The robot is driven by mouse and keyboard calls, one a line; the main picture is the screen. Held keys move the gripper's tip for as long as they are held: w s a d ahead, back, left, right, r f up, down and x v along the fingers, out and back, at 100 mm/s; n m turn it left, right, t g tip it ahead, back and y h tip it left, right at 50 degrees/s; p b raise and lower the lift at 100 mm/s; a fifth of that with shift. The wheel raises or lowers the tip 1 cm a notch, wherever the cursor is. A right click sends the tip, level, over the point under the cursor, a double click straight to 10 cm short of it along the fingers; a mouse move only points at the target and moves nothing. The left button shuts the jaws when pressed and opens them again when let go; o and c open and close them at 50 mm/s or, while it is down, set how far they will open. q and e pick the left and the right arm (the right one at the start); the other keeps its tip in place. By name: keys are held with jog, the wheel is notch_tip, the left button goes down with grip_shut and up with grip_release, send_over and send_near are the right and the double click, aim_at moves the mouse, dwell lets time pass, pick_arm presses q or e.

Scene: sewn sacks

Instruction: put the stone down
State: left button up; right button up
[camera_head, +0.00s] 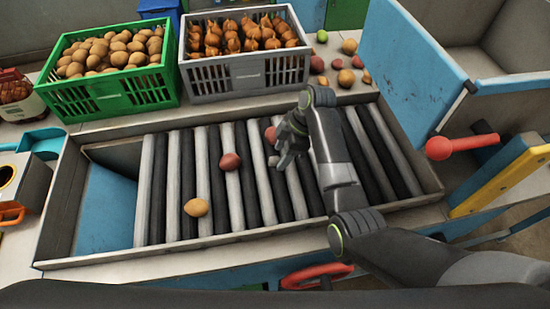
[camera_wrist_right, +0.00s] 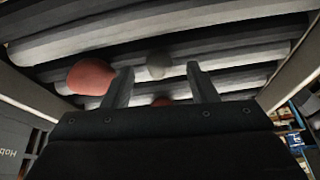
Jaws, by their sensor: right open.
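A small grey lump that looks like the stone (camera_head: 273,161) lies on the rollers beside my right gripper (camera_head: 284,152). In the right wrist view the grey stone (camera_wrist_right: 158,65) shows on the rollers, in line with the gap between the fingertips. My right gripper (camera_wrist_right: 159,72) is open, with its two fingers apart and nothing touching both of them. It hangs low over the middle of the roller table (camera_head: 125,256). My left gripper is not in view.
A red potato (camera_head: 270,135) lies close to the right gripper. Another red potato (camera_head: 231,161) and a yellow potato (camera_head: 196,207) lie farther left on the rollers. A green crate (camera_head: 165,85) of potatoes and a grey crate (camera_head: 290,70) of onions stand behind.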

jog(key=shift+x, duration=1.2)
jog(key=c, duration=1)
